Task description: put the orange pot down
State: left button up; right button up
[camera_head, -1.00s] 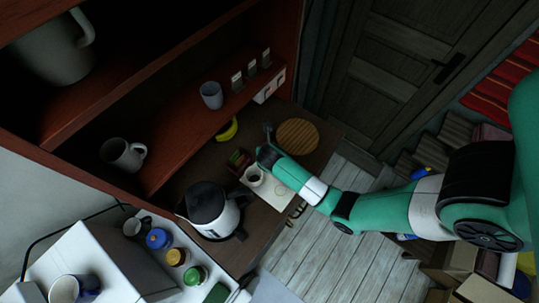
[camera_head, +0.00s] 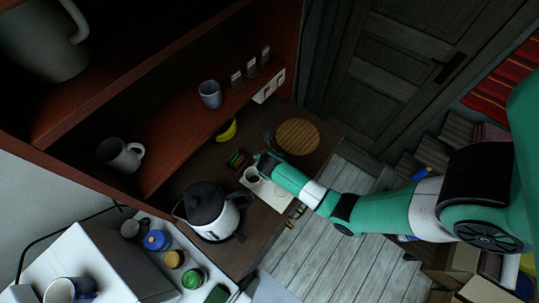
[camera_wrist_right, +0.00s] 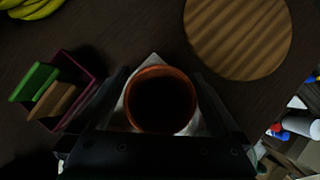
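The orange pot (camera_wrist_right: 161,100) is upright in the right wrist view, seen from above with a dark inside and an orange rim. It stands over a pale square sheet (camera_wrist_right: 204,126). My right gripper (camera_wrist_right: 162,88) has one dark finger on each side of the pot. Narrow pale gaps show between the fingers and the pot, so it looks open around it. In the head view my right gripper (camera_head: 262,163) is low over the table by the sheet (camera_head: 275,193), with a small round vessel beside it, whose colour is hard to tell. My left gripper is not in view.
A round wooden board (camera_wrist_right: 238,38) lies right of the pot. A dark red holder (camera_wrist_right: 88,62) with green and brown pieces is on the left, and bananas (camera_wrist_right: 30,8) are beyond. A kettle (camera_head: 211,211) stands nearby, below the shelf (camera_head: 190,130).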

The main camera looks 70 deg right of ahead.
jog(key=shift+r, duration=0.1)
jog(key=shift+a+r, duration=0.1)
jog(key=shift+r, duration=0.2)
jog(key=p+v, duration=0.2)
jog(key=v, duration=0.9)
jog(key=shift+r+p, duration=0.2)
jog(key=shift+p, duration=0.2)
jog(key=shift+a, duration=0.15)
